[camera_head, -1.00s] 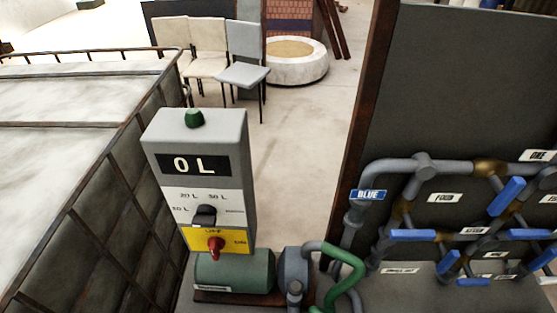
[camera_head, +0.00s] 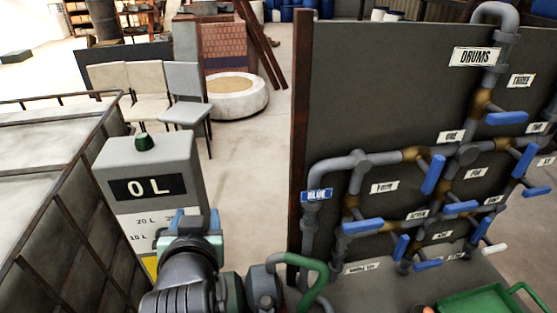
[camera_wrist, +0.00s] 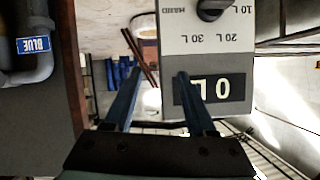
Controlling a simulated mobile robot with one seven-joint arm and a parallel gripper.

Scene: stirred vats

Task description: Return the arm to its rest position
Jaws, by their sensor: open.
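My gripper (camera_head: 196,222) is raised in front of the grey control box (camera_head: 150,165). It hides the lower right part of the box's face, including most of the dial and switch area. The box's display (camera_head: 149,187) reads 0 L, and a green button (camera_head: 144,142) sits on top. In the wrist view, my gripper (camera_wrist: 158,76) has two blue fingers spread apart with nothing between them. The control box (camera_wrist: 215,55) appears upside down there, partly behind the right finger, with its black dial (camera_wrist: 212,8) at the top edge.
A dark panel (camera_head: 400,90) with grey pipes and blue valve handles (camera_head: 432,174) stands at right. A caged tank (camera_head: 50,185) is at left. A green hose (camera_head: 310,270) lies beside my arm. Chairs (camera_head: 185,95) and a round stone basin (camera_head: 237,97) stand behind, with open floor between.

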